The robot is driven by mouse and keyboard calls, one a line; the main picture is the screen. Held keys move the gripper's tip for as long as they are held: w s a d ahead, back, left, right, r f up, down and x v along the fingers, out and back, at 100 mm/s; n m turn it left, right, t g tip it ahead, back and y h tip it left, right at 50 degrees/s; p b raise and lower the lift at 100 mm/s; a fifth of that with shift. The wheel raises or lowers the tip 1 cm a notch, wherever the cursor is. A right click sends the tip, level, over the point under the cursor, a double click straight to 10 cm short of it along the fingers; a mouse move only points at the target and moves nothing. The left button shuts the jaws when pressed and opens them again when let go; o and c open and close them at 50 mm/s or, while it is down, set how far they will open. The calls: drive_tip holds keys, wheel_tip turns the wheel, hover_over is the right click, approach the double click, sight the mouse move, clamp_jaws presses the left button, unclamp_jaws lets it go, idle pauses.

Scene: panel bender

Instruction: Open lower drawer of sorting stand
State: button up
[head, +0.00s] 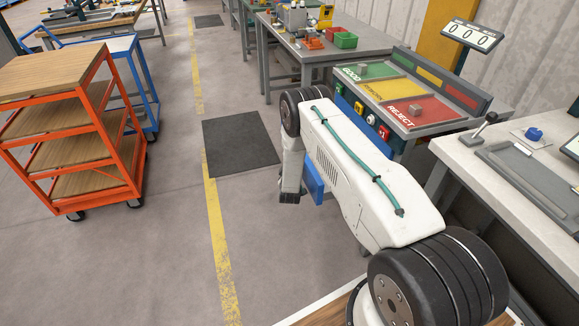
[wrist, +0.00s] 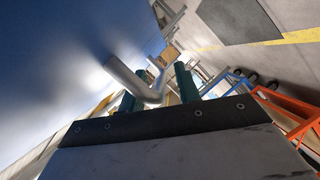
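The sorting stand (head: 398,137) has GOOD, REWORK and REJECT fields on its top, seen right of the middle in the head view. My arm covers most of its lower front. A blue piece (head: 314,180) shows beside my arm; I cannot tell whether it is the lower drawer. In the wrist view a smooth blue-grey face (wrist: 60,50) fills the left, with a silver bar handle (wrist: 124,76) standing out from it. My gripper (wrist: 157,86) has its green fingers apart, with the handle between or just ahead of them. Contact is unclear.
An orange shelf cart (head: 75,135) and a blue cart (head: 125,65) stand at the left. A dark floor mat (head: 240,143) lies left of the stand. A bench (head: 525,170) with a fixture stands at the right.

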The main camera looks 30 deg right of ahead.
drive_tip(key=v, duration=0.7)
drive_tip(key=shift+s+a, duration=0.2)
drive_tip(key=shift+s, duration=0.15)
